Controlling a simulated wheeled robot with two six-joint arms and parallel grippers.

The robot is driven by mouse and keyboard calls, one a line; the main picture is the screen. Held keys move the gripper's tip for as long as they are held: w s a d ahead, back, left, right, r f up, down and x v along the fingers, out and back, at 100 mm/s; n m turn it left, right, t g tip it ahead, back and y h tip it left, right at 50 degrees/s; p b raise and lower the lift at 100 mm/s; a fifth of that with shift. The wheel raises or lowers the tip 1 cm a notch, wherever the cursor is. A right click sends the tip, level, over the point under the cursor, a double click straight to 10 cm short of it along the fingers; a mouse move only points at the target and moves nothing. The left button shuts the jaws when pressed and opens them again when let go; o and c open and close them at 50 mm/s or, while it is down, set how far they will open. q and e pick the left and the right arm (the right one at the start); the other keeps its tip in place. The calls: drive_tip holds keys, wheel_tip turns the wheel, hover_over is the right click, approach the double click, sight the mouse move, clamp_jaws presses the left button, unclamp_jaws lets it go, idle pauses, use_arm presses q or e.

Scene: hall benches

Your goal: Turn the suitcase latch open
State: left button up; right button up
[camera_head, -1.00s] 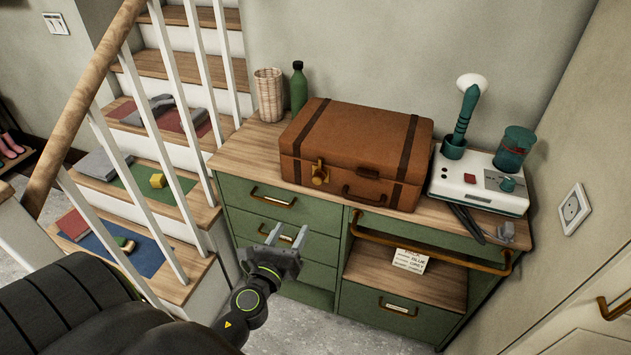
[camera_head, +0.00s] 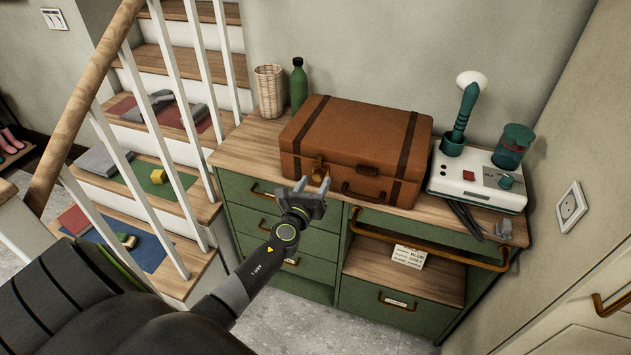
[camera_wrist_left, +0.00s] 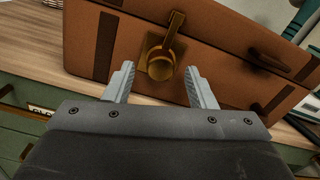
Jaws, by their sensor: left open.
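The brown suitcase (camera_head: 357,140) lies flat on the wooden top of a green cabinet, with dark straps and a handle on its front. Its brass latch (camera_head: 318,166) is on the front, left of the handle, partly hidden behind my gripper. My left gripper (camera_head: 312,184) is open and empty, just in front of the suitcase. In the wrist view its fingertips (camera_wrist_left: 160,75) stand on either side of the latch; I cannot tell whether they touch it. My right gripper is not in view.
A woven cup (camera_head: 269,91) and green bottle (camera_head: 298,85) stand behind the suitcase at left. A white device (camera_head: 476,180) with a teal lamp-like part stands at right. A stair railing (camera_head: 160,130) is at left. A brass rail (camera_head: 430,249) juts from the cabinet front.

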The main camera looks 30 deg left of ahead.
use_arm(q)
drive_tip(key=shift+w+a, duration=0.1)
drive_tip(key=shift+w, duration=0.6)
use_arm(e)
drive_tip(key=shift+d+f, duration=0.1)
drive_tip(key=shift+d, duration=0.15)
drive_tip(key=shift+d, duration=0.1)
use_arm(q)
drive_tip(key=shift+c, duration=0.3)
drive_tip(key=c, duration=0.9)
